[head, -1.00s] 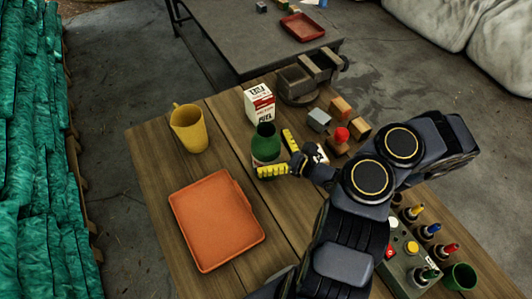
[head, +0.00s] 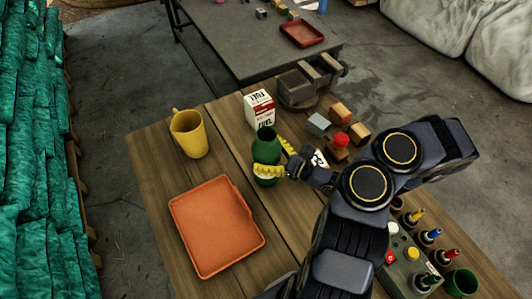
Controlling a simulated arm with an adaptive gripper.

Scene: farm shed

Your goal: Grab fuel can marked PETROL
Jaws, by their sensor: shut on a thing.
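No can with a readable PETROL mark shows.
A yellow mug (head: 189,134) stands to the left and an orange tray (head: 215,225) lies in front. A control box (head: 405,262) and green cup (head: 461,281) are at right.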

